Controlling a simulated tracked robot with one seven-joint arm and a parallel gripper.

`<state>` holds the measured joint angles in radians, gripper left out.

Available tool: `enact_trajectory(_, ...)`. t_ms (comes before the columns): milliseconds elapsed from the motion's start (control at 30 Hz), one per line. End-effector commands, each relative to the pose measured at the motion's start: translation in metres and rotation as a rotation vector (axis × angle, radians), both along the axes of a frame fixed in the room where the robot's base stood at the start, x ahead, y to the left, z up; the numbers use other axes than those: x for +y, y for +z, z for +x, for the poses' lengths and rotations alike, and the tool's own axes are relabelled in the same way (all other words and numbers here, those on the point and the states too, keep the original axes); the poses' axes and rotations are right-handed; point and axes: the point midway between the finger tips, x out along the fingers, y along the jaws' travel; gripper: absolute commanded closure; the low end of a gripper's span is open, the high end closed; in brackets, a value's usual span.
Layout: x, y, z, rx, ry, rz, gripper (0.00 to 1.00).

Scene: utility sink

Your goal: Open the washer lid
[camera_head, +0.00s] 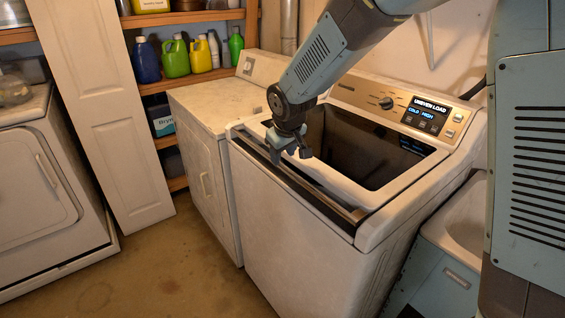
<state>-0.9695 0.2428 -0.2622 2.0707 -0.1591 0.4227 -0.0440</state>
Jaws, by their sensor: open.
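The white top-load washer (285,240) stands in the middle of the view. Its lid (352,190) has a pale frame around a large dark glass window (365,148) that mirrors the lit panel. The lid appears to lie shut, level with the washer top. A dark strip with a metallic edge (320,197) runs along its front. My gripper (298,153) is open and points down over the front left part of the lid. I cannot tell whether its fingertips touch the lid. My arm hides the lid's back left corner.
The control panel (400,105) with a knob and lit display is at the washer's back. A white dryer (205,125) stands close on the left, and a utility sink (465,225) on the right. Shelves with bottles (175,58) are behind. Floor (175,270) is clear at front left.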

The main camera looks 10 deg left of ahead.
Motion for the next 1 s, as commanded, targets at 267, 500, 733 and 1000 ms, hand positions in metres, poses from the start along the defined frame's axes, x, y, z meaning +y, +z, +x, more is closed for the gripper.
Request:
enact_trajectory(267, 0.006, -0.033, 0.014, 0.001, 0.0, -0.001, 0.55)
enact_trajectory(500, 0.008, -0.043, 0.018, 0.0, -0.001, 0.0, 0.55)
enact_trajectory(733, 0.009, -0.043, 0.018, 0.0, -0.001, 0.0, 0.55)
enact_trajectory(1000, 0.009, -0.043, 0.018, 0.0, 0.0, 0.0, 0.78)
